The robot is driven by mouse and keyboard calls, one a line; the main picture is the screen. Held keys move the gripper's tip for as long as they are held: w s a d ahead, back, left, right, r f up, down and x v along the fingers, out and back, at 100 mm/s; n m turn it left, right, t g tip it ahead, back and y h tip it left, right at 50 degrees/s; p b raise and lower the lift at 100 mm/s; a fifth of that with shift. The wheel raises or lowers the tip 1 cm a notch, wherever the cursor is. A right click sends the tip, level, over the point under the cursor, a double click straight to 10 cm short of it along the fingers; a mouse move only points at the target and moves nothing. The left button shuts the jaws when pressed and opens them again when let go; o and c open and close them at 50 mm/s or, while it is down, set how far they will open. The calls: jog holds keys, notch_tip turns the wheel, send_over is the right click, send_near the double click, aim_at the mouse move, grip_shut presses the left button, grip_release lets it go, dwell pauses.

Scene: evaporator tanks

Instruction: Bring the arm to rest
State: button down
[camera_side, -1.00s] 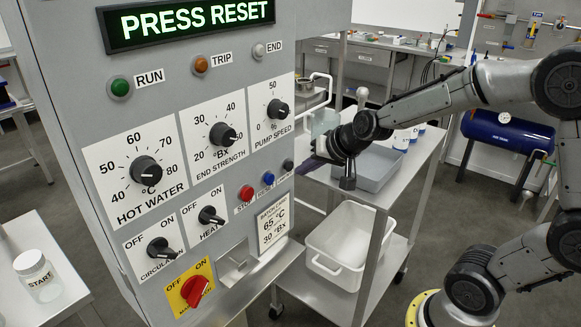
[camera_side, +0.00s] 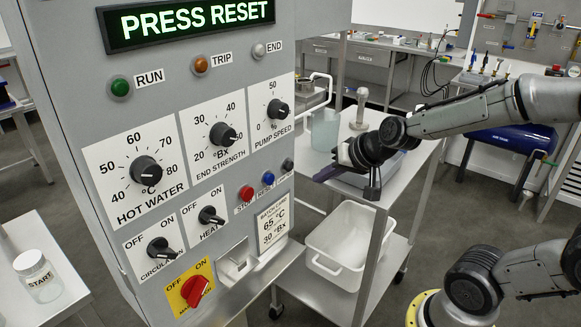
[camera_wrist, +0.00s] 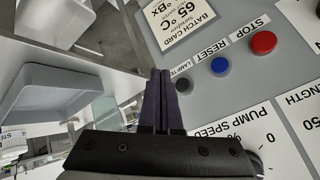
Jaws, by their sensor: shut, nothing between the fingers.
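My gripper (camera_side: 322,176) is shut and empty, with its dark purple fingers pointing left toward the grey control panel (camera_side: 85,120). It stands to the right of the button row, and a gap shows between the fingertips and the panel. The blue RESET button (camera_side: 268,179) and red STOP button (camera_side: 246,193) are uncovered. The panel display (camera_side: 190,20) reads "PRESS RESET". The RUN (camera_side: 120,86), TRIP (camera_side: 200,65) and END (camera_side: 259,51) lamps look unlit.
A steel cart (camera_side: 373,250) stands right of the panel, with a white tub (camera_side: 340,262) on its lower shelf and a clear jug (camera_side: 324,132) on top. A jar labelled START (camera_side: 38,275) stands on a table at the left. The arm hides part of the cart top.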

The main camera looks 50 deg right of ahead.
jog(key=s+a+r+n+t+y, duration=0.1)
jog(key=s+a+r+n+y, duration=0.1)
jog(key=s+a+r+n, duration=0.45)
jog(key=s+f+n+g+h, duration=0.1)
jog(key=s+g, duration=0.3)
jog(key=s, duration=0.8)
jog(key=shift+s+d+f+n, duration=0.15)
jog(key=shift+f+n, duration=0.4)
